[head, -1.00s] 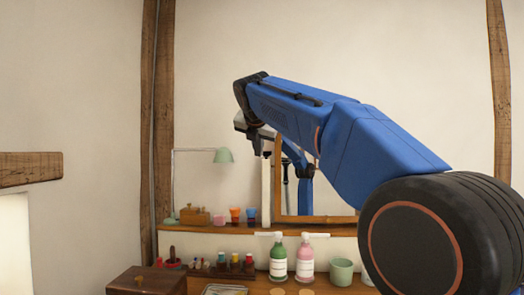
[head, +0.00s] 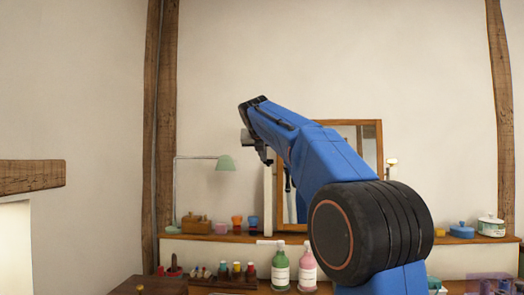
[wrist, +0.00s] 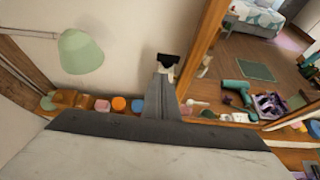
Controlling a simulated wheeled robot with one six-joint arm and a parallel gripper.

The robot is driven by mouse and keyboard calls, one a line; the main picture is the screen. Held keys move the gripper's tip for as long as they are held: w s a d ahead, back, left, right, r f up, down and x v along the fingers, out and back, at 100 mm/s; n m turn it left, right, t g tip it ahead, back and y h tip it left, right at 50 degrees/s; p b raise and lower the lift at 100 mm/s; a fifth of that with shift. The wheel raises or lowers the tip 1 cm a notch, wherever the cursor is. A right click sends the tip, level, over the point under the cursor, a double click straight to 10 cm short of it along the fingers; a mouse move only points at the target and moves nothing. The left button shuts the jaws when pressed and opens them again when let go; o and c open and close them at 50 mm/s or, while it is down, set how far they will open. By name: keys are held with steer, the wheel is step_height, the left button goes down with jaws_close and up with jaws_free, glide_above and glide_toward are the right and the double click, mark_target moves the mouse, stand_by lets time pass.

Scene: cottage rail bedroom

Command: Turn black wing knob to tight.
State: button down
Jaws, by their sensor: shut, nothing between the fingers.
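My gripper (wrist: 166,76) is shut and empty, its grey fingers pointing away from the camera in the wrist view. A small black piece (wrist: 168,60) with a cream part under it shows right at the fingertips. It looks like the black wing knob, but I cannot tell whether the fingers touch it. No tight mark can be made out. In the head view my gripper (head: 264,155) is in front of the left side of the wood-framed mirror (head: 379,145), near a pale post (head: 268,195). The knob is hidden or too small there.
Small cups (head: 237,222) line the wooden shelf. Green (head: 280,268) and pink (head: 307,265) bottles stand below. A blue pot (head: 461,230) is at the right.

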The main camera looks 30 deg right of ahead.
mark_target(268, 163)
steer(key=shift+w+d+f, duration=0.1)
steer(key=shift+w+d, duration=0.55)
steer(key=shift+w, duration=0.35)
steer(key=shift+w+d+f, duration=0.1)
steer(key=shift+w+d, duration=0.55)
steer(key=shift+w, duration=0.35)
steer(key=shift+a, duration=0.1)
